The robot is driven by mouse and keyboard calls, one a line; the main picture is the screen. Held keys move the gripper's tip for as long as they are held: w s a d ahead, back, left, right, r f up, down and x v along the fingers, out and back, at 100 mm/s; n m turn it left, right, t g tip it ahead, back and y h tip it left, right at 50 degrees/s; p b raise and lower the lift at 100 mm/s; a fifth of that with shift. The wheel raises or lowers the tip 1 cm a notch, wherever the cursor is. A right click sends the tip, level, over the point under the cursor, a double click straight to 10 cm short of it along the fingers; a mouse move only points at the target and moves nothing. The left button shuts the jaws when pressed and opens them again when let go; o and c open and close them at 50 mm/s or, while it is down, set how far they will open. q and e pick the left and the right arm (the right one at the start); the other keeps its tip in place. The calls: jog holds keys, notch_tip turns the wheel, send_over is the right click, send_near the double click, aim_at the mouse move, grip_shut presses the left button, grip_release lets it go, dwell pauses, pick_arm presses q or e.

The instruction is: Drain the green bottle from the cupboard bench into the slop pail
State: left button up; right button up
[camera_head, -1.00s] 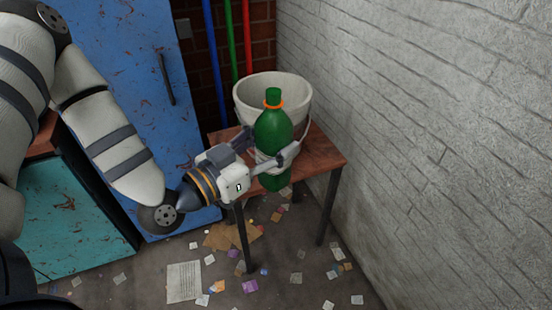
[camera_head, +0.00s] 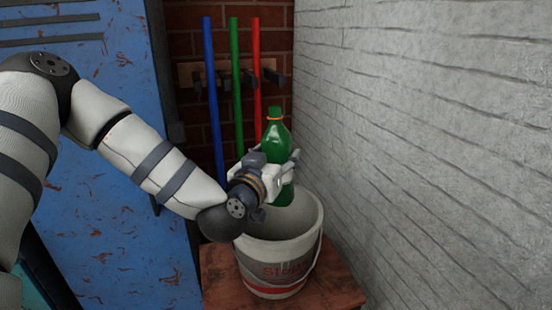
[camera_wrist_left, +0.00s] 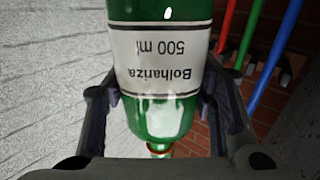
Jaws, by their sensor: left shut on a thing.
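The green bottle (camera_head: 277,138) is upright, neck up, with an orange ring below its top. My left gripper (camera_head: 276,165) is shut around its body and holds it above the slop pail (camera_head: 275,274). The bottle's lower end shows just over the pail's far inner part. The pail is pale grey with a red band, red lettering and a wire handle, and stands upright. In the left wrist view the bottle (camera_wrist_left: 160,116) sits between both fingers, its white label appearing upside down. The pail's bottom inside is hidden. My right gripper is not in view.
The pail stands on a small wooden bench (camera_head: 335,292). A whitewashed brick wall (camera_head: 430,150) is close on the right. Blue, green and red poles (camera_head: 257,80) hang on a rack behind. A rusty blue locker (camera_head: 110,230) stands at the left.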

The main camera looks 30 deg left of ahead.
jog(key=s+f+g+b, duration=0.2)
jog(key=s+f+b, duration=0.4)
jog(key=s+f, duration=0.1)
pick_arm(q)
jog(key=s+d+f+n+g+h, duration=0.1)
jog(key=d+f+n+h, duration=0.1)
jog(key=d+n, duration=0.1)
jog(key=s+d+f+n+g+h, duration=0.1)
jog(key=d+f+n+g+h, duration=0.1)
jog(key=d+n, duration=0.1)
jog(key=s+d+f+n+g+h, duration=0.1)
jog(key=d+f+n+g+h, duration=0.1)
jog(key=d+n, duration=0.1)
jog(key=shift+f+n+p, duration=0.3)
jog(key=shift+n+p, duration=0.1)
jog(key=shift+n, duration=0.5)
jog(key=r+n+h+p, duration=0.1)
jog(key=n+h+p, duration=0.1)
jog(key=r+n+h+p, duration=0.1)
jog(key=r+h+p, duration=0.1)
jog(key=p, duration=0.1)
jog(key=shift+w+a+r+n+g, duration=0.1)
jog(key=shift+w+a+n+g, duration=0.05)
jog(key=shift+a+n+g, duration=0.25)
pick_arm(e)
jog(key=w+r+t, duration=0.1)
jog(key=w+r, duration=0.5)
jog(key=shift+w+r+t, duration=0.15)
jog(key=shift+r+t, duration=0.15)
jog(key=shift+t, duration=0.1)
